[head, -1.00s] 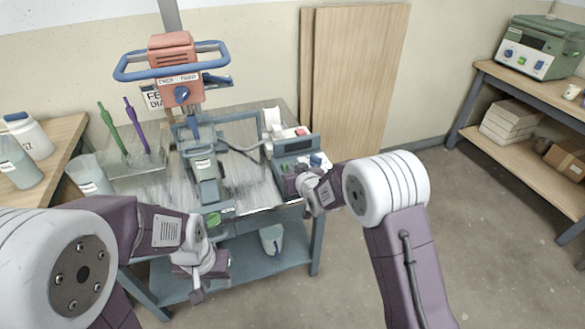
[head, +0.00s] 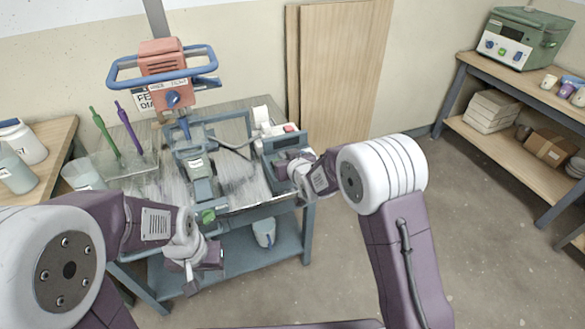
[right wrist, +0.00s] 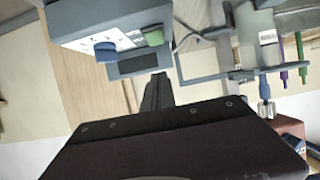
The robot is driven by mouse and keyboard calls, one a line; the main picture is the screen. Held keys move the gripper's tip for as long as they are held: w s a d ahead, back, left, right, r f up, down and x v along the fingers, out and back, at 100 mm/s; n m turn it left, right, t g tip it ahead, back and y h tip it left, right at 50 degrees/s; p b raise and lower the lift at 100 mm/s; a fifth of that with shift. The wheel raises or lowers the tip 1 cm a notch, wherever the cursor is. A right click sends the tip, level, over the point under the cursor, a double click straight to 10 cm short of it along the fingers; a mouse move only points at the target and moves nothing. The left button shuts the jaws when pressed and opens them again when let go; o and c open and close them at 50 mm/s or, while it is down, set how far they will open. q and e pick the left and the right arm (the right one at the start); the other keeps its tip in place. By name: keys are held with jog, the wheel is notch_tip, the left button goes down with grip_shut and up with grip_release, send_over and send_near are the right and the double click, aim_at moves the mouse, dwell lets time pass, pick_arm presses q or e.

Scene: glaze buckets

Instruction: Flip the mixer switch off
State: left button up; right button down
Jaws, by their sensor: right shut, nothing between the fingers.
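The mixer has an orange motor head (head: 163,62) with a blue loop handle (head: 112,78) and a blue dial (head: 173,99), above the bench. A grey control box (head: 283,143) stands at the bench's right end. In the right wrist view, the box (right wrist: 85,18) appears upside down, with a blue knob (right wrist: 105,51) and a green knob (right wrist: 153,36) on its pale panel. My right gripper (head: 282,170) is at the box's front and hides the panel in the head view; its shut, empty fingers (right wrist: 157,90) show below the box. My left gripper (head: 190,282) hangs before the bench; its jaw opening is unclear.
A grey clamp frame with a container (head: 197,165) is left of the box. A clear bin (head: 135,165) holds green and purple tools. A jug (head: 264,232) stands on the lower shelf. Wood boards (head: 340,75) lean on the wall. Floor at right is clear.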

jog(key=s+d, duration=0.2)
jog(key=s, duration=0.5)
jog(key=shift+s+d, duration=0.25)
jog(key=shift+s, duration=0.1)
jog(key=shift+d, duration=0.1)
